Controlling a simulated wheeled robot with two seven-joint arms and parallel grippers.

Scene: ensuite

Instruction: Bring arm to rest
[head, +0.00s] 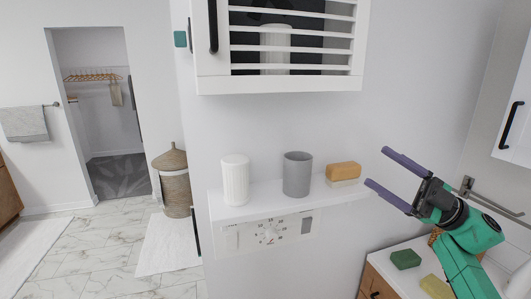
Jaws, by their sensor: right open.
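My right gripper (386,172) reaches in from the lower right on a green arm. Its two purple fingers point left and are spread apart with nothing between them. The fingertips are close to the right end of a white wall shelf (228,212). On the shelf stand a white ribbed cup (235,180), a grey cup (297,175) and an orange-brown block (343,169) on a paler one. The gripper is to the right of the blocks and looks apart from them. My left gripper is out of view.
A white slatted cabinet (280,84) hangs above the shelf. At lower right, a counter (378,261) holds a green sponge (405,258) and a yellow sponge (437,287), below my right arm. A wicker basket (175,185) stands on the floor beside an open doorway at left.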

